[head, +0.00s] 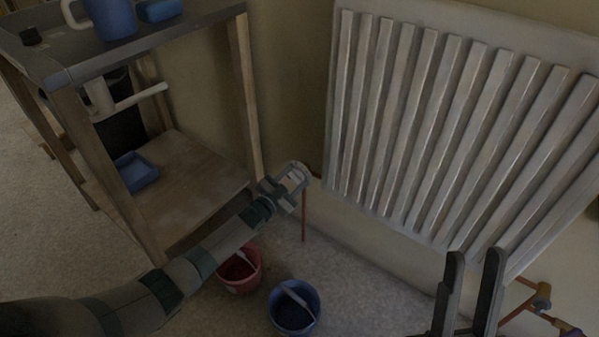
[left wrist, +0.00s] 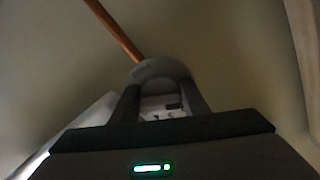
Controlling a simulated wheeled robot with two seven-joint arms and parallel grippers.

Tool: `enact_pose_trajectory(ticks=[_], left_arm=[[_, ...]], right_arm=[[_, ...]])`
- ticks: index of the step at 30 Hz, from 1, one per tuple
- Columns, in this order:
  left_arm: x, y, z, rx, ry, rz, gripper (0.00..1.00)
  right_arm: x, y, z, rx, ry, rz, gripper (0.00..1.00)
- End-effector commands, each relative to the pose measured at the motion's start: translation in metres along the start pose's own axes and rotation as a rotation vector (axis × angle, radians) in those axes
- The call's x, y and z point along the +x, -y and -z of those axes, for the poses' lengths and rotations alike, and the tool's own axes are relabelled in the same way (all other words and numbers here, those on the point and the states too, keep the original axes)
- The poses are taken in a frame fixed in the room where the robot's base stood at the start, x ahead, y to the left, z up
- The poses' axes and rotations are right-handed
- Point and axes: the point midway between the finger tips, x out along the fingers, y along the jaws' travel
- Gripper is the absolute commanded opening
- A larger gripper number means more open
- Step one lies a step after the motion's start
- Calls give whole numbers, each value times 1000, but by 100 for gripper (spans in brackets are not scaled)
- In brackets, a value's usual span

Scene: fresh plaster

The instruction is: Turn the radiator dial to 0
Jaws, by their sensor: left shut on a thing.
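The radiator dial (head: 297,174) is a pale grey-white knob at the lower left corner of the white radiator (head: 415,130). My left gripper (head: 289,184) reaches it from the lower left and is shut on it. In the left wrist view the two fingers (left wrist: 160,98) stand on either side of the dial (left wrist: 158,70), whose rounded grey end shows beyond them. The dial's marks are too small and dark to read. My right gripper (head: 474,258) is at the lower right, its fingers apart and empty, in front of the radiator's lower edge.
A copper pipe (head: 304,216) runs down below the dial. A red bucket (head: 238,272) and a blue bucket (head: 294,310) stand on the floor below my left arm. Pipe fittings (head: 541,295) show at lower right.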

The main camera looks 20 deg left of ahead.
Motion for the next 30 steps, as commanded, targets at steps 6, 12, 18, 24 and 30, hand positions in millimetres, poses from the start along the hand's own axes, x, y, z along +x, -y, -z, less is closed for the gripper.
enact_pose_trajectory(ticks=[6,12,18,24,30], left_arm=[[-1,-1,-2,-148,3,-1,18],[-1,-2,-2,-228,3,-1,18],[-1,-2,-2,-255,3,-1,18],[-1,-3,-2,-258,4,-1,18],[-1,-3,-2,-258,4,-1,57]], right_arm=[[-2,1,-2,1,22,-5,31],[-3,1,-4,2,36,-6,31],[-2,1,-3,2,33,-6,31],[-1,1,-2,2,28,-5,31],[-1,1,-1,2,26,-5,31]])
